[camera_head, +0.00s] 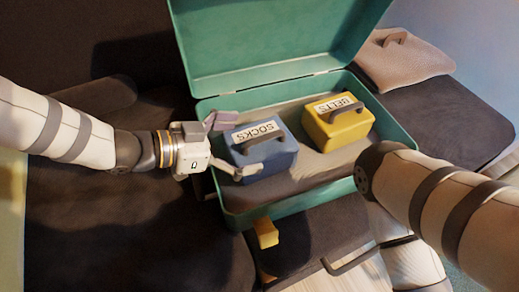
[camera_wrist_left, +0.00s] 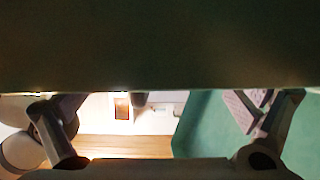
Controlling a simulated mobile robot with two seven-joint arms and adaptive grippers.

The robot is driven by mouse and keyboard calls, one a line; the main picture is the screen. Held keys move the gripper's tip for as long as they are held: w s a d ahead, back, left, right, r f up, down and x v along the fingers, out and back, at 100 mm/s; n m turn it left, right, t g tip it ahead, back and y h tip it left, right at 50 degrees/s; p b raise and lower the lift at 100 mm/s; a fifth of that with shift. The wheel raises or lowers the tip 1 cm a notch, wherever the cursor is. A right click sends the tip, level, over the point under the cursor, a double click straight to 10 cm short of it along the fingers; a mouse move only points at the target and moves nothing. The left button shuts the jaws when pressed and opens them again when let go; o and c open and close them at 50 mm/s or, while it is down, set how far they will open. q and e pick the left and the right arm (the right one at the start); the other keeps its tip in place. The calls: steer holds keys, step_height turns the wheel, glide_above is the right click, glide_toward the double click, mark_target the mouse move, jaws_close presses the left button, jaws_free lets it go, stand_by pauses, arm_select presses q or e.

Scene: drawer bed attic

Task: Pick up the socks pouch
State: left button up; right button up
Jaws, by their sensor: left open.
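The blue socks pouch (camera_head: 262,151), with a white SOCKS label and a dark handle on top, sits in the left part of the open teal case (camera_head: 236,217). My left gripper (camera_head: 243,146) is open at the pouch's left side, one finger by its far side and one by its near side. I cannot tell whether the fingers touch it. In the left wrist view the open fingers (camera_wrist_left: 168,128) show below a dark surface that fills the top and that I cannot identify. My right arm comes in from the right; its gripper does not show.
A yellow belts pouch (camera_head: 340,124) sits right of the blue one in the case. The case's lid (camera_head: 275,42) stands open behind. A pale folded item with a handle (camera_head: 403,60) lies at the back right. My right arm covers the case's front right corner.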

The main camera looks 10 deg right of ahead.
arm_select(q)
steer(key=shift+x, duration=0.95)
steer(key=c, duration=1)
